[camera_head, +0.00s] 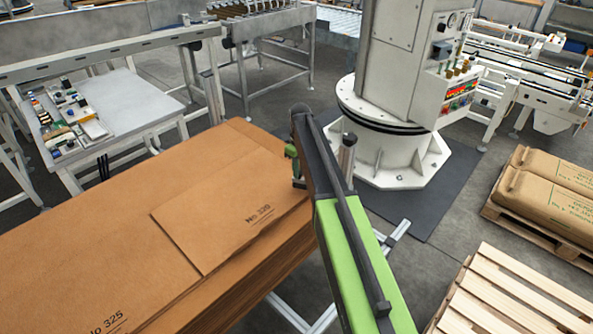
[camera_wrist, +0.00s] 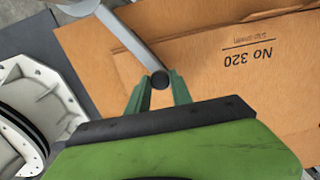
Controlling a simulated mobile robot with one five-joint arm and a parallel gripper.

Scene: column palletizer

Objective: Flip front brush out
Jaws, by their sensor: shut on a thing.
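My gripper (camera_wrist: 159,92) has its two green fingers closed on a dark round knob (camera_wrist: 159,79) in the wrist view. A flat grey bar (camera_wrist: 124,37) runs from the knob up and left to a rounded metal part at the top edge. I take the bar to be the front brush's arm, but no bristles show. In the head view my gripper (camera_head: 293,158) is mostly hidden behind my dark and green arm, at the right edge of the cardboard stack. A grey metal post (camera_head: 347,156) stands just right of my arm there.
Brown cardboard sheets (camera_head: 110,235) marked No 320 and No 325 fill the left. The white column base (camera_head: 400,160) stands behind on a dark mat. Sacks on a pallet (camera_head: 550,190) and an empty wooden pallet (camera_head: 515,295) are at right. Grey floor lies between.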

